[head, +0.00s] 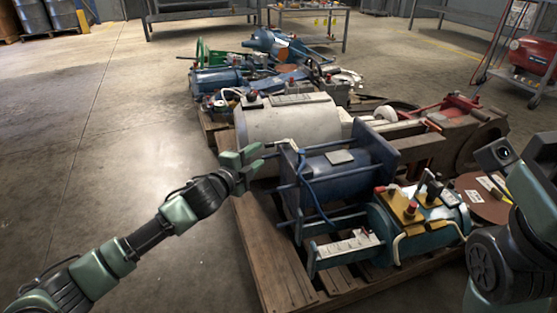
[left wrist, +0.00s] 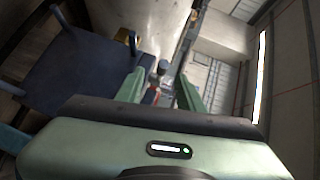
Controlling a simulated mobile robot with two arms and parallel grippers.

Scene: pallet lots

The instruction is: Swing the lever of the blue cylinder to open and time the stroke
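The blue cylinder (head: 335,168) lies between two dark blue end plates near the front of the pallet. A grey plate sits on top of it and a blue hose runs down its left side. My left gripper (head: 256,160) is just left of the left end plate, fingers apart and empty. In the left wrist view, a small dark knob with a red part (left wrist: 156,85) shows through the gap between my left fingers (left wrist: 161,88). I cannot tell whether it is the lever. My right arm shows at the right edge; its fingers are not visible.
The wooden pallet (head: 262,250) also bears a teal unit (head: 400,235) with a yellow valve panel (head: 403,205), a large white cylinder (head: 287,118) and rusty red machinery (head: 455,130). More parts lie on a pallet behind. The concrete floor at left is clear.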

